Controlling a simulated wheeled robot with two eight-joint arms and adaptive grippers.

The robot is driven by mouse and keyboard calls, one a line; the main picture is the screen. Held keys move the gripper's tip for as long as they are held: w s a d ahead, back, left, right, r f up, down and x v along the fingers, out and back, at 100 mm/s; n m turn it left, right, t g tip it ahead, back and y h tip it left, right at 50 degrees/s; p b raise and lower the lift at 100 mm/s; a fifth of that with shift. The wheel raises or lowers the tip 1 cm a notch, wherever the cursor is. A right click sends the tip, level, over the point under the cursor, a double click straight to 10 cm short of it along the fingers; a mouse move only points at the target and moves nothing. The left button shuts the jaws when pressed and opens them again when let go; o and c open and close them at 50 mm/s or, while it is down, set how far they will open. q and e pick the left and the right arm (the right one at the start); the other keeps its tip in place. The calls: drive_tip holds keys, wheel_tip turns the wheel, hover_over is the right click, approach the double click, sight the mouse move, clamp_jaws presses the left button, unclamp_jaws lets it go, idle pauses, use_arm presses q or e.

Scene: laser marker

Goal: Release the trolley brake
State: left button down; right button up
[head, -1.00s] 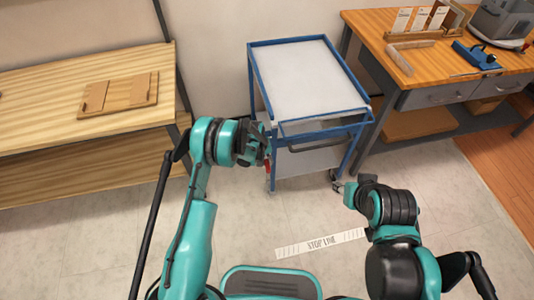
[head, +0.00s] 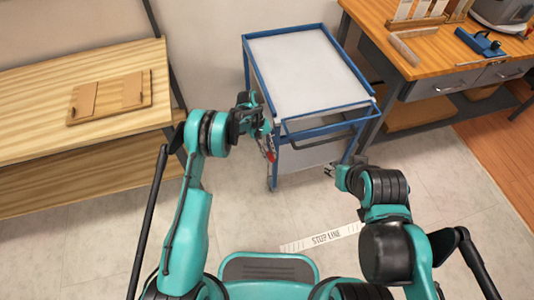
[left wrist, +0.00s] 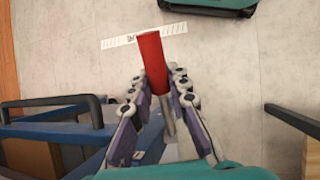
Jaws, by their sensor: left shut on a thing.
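The blue-framed trolley (head: 306,77) with pale shelves stands ahead, between two benches. A red-handled brake lever (head: 270,156) is at its left front leg. In the left wrist view the red handle (left wrist: 153,62) sits on a thin metal rod (left wrist: 167,115). My left gripper (head: 264,128) is at the trolley's left front corner. In the left wrist view its fingers (left wrist: 158,90) are shut on the red handle's lower part. My right gripper (head: 330,170) is low by the trolley's right front leg, apart from the red handle; its finger gap is too small to judge.
A wooden table (head: 50,122) with a brown board (head: 110,97) stands left. A drawer workbench (head: 440,52) with tools stands close on the trolley's right. The floor in front is clear, with a white stop line strip (head: 322,238).

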idle(0.3)
use_arm(q)
drive_tip(key=c, duration=1.4)
unclamp_jaws()
drive_tip(key=shift+w, duration=0.1)
drive_tip(key=v, duration=1.2)
